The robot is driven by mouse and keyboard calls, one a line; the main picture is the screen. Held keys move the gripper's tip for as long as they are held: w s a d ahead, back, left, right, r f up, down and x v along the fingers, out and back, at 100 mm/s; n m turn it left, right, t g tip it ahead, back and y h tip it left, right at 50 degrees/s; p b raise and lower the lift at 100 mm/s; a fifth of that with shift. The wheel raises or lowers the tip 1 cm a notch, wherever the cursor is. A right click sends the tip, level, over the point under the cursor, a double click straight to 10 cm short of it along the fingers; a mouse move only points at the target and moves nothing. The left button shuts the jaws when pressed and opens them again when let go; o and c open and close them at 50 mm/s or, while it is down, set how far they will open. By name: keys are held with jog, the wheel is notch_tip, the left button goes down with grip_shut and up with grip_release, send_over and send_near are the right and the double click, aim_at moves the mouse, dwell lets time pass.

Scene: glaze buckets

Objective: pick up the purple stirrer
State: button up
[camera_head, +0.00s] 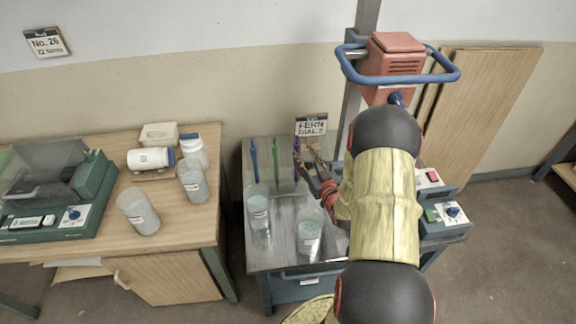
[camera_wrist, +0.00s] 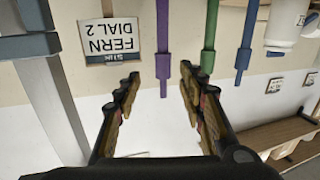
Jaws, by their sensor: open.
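The purple stirrer (camera_head: 297,147) stands upright at the back of the small metal table, right of the green stirrer (camera_head: 276,152) and the blue stirrer (camera_head: 254,160). In the wrist view the purple stirrer (camera_wrist: 163,40) comes down from the top edge, and its end lies in the gap between my fingers. My gripper (camera_head: 312,158) is open and empty beside it, on its right in the head view. In the wrist view my gripper (camera_wrist: 160,85) has a finger on either side of the stirrer, with visible gaps. My arm hides part of the table.
Two clear buckets (camera_head: 257,207) (camera_head: 309,232) stand on the metal table (camera_head: 275,262) in front of the stirrers. A "FERN DIAL 2" sign (camera_head: 311,125) is on the wall behind. The green stirrer (camera_wrist: 209,40) is close beside one finger in the wrist view.

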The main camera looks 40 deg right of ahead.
aim_at(298, 150)
jog(key=shift+t, duration=0.3)
jog(key=x, duration=0.2)
jog(key=b+x, duration=0.1)
jog(key=x, duration=0.1)
jog(key=b+x, duration=0.1)
jog(key=x, duration=0.1)
jog(key=shift+w+a+f, duration=0.1)
jog(key=shift+w+f, duration=0.25)
jog(key=shift+r, duration=0.1)
jog(key=shift+c, duration=0.4)
grip_shut()
